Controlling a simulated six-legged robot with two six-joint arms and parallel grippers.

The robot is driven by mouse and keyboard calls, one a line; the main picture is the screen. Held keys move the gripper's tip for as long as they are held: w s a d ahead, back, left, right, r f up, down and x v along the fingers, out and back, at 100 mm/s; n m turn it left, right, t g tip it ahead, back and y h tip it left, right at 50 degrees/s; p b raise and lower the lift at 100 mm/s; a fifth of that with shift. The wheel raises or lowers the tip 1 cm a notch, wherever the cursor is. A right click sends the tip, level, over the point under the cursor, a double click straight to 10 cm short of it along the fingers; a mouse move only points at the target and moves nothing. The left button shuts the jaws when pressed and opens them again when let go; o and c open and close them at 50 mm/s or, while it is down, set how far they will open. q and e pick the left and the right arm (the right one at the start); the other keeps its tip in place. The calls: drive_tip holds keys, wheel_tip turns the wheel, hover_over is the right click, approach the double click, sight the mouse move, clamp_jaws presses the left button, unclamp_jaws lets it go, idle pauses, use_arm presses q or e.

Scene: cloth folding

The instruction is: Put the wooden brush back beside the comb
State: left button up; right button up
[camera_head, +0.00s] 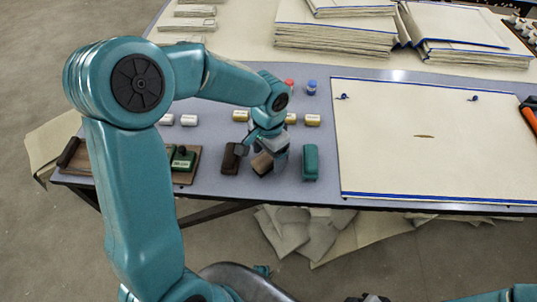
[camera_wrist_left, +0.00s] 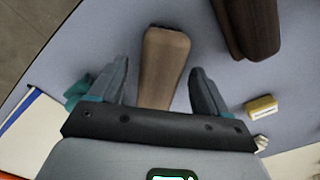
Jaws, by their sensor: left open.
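The wooden brush (camera_head: 262,164) is a light brown block lying askew on the blue-grey table. In the left wrist view the brush (camera_wrist_left: 166,58) lies between the two fingers, with a gap on each side. My left gripper (camera_head: 261,152) is open, pointing down over the brush and partly hiding it. A dark brown block (camera_head: 230,159) lies just left of the brush, and a teal block (camera_head: 310,162) lies to its right. The dark block (camera_wrist_left: 250,25) is at the upper right in the wrist view. I cannot pick out a comb for certain. My right gripper is out of view.
A wooden board (camera_head: 183,178) with a green-labelled stamp (camera_head: 184,160) is at the left. Small labelled blocks (camera_head: 312,120) and red- and blue-topped items (camera_head: 312,87) stand behind. A large cream cloth (camera_head: 440,160) covers the right side. Folded stacks (camera_head: 335,40) stand farther back.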

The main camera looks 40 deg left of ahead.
sight(268, 157)
use_arm(q)
wheel_tip(268, 157, up, 11)
drive_tip(key=p, duration=0.1)
drive_tip(key=shift+r+p, duration=0.15)
drive_tip(key=shift+p, duration=0.25)
drive_tip(key=shift+s, duration=0.2)
